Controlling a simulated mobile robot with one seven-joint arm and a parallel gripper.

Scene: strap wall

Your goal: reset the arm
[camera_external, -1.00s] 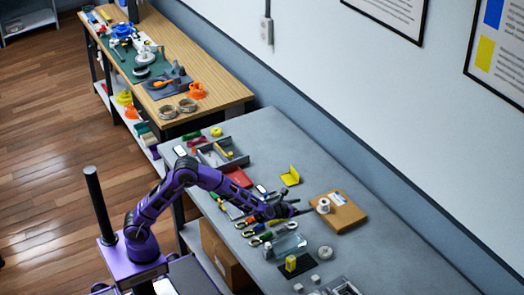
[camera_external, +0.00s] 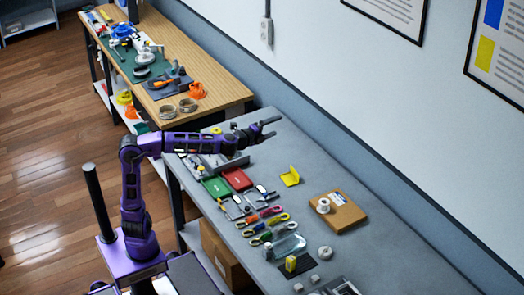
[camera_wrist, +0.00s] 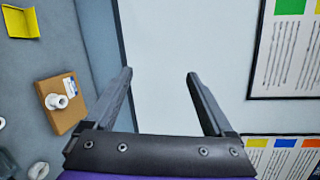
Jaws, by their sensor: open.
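My gripper (camera_external: 271,129) is at the end of my purple arm, raised above the far left part of the grey bench (camera_external: 395,262). In the wrist view its two dark fingers (camera_wrist: 160,88) are spread wide apart with nothing between them. Beyond them lies the pale wall (camera_wrist: 185,40). In the external view my arm stands up from its base and its upper part reaches level to the right, clear of the bench top.
A cardboard box (camera_external: 348,217) with a white spool (camera_external: 323,205) and a yellow bracket (camera_external: 290,176) lie on the bench. A red case (camera_external: 236,179), a green case (camera_external: 216,187) and several coloured tools lie nearer its front edge. A wooden bench (camera_external: 222,86) stands behind. Framed posters (camera_wrist: 285,60) hang on the wall.

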